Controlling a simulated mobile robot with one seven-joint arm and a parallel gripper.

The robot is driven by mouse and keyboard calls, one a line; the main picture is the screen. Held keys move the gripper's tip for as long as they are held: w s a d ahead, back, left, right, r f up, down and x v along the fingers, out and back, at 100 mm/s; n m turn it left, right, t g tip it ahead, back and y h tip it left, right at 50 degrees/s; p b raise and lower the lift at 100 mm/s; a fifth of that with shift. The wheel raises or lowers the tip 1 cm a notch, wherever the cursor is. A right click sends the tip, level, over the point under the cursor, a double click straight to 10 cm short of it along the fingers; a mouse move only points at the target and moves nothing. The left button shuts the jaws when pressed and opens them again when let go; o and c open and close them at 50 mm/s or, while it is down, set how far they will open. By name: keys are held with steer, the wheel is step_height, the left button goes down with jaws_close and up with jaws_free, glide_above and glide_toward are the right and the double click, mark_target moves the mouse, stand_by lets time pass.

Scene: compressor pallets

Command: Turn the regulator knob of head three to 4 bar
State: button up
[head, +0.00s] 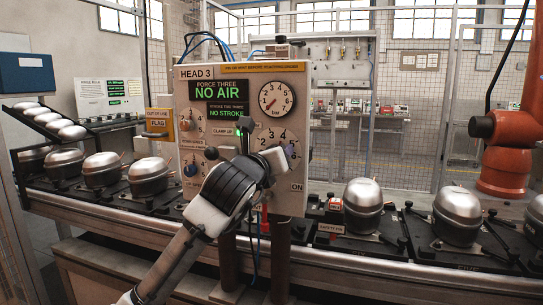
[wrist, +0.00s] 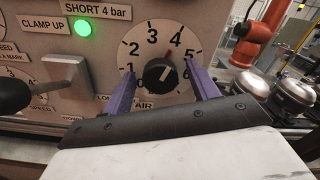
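In the head view, my gripper covers part of the regulator dial (head: 275,137) on the head three panel (head: 240,75). The panel display (head: 218,91) reads "NO AIR". The round gauge (head: 276,98) above has its needle at lower left.
A green "CLAMP UP" lamp (wrist: 84,28) is lit left of the dial. A dark lever with a rounded end (wrist: 14,95) projects at the left. Blue and orange knobs sit on the panel's left side. Metal domes (head: 363,196) stand on the conveyor both sides.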

steer(key=shift+s, duration=0.1)
steer(key=b+v, duration=0.2)
steer(key=v, duration=1.1)
steer(key=shift+s+b, duration=0.3)
steer(key=shift+a+r, duration=0.1)
steer(key=shift+a, duration=0.05)
